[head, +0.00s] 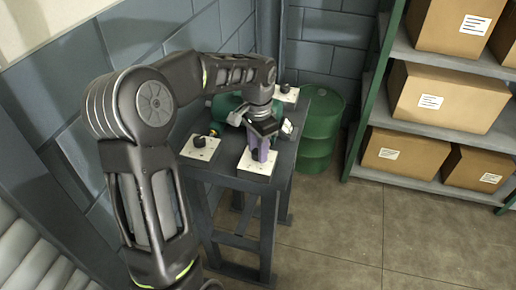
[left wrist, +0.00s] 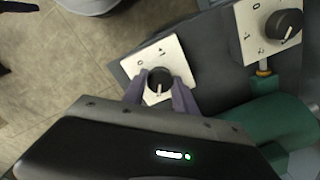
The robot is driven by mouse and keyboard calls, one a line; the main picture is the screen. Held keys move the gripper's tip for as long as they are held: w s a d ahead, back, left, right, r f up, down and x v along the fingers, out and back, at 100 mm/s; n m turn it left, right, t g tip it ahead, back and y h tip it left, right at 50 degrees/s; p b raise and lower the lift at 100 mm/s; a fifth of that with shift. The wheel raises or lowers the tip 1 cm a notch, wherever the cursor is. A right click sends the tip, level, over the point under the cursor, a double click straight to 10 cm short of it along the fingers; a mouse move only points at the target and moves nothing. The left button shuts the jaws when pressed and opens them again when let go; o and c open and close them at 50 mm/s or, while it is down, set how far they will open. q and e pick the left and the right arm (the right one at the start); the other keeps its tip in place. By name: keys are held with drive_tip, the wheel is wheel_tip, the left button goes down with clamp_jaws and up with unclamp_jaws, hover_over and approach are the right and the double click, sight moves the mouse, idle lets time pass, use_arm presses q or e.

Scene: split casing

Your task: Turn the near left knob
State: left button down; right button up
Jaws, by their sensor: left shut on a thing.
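My left gripper (head: 263,147) reaches down over the bench to the front white plate (head: 256,169) with a dark knob (head: 255,155). In the left wrist view its two purple fingers (left wrist: 160,92) stand on both sides of this black round knob (left wrist: 158,77) and are shut on it. The knob's pale pointer mark faces the gripper's palm. The white plate (left wrist: 172,50) carries printed marks above the knob. Another white plate (head: 200,151) with a dark knob (head: 199,141) lies to the left, apart from the gripper. My right gripper is not in view.
The dark bench (head: 225,178) also holds a back plate (head: 287,93) and a green casing (head: 222,105), partly hidden by my arm. A green barrel (head: 320,130) stands behind, right of the bench. A shelf with cardboard boxes (head: 435,100) is at the right. The floor between is clear.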

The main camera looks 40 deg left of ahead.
use_arm(q)
drive_tip(key=shift+m, duration=0.4)
drive_tip(key=m+p, duration=0.1)
drive_tip(key=m, duration=0.4)
drive_tip(key=shift+r+p, duration=0.1)
drive_tip(key=shift+p, duration=0.2)
drive_tip(key=m+p, duration=0.1)
drive_tip(key=m, duration=0.5)
drive_tip(key=c, duration=1)
unclamp_jaws()
drive_tip(key=shift+o, duration=0.2)
wheel_tip(320, 180, up, 8)
drive_tip(key=shift+f+b, duration=0.15)
drive_tip(key=shift+b, duration=0.15)
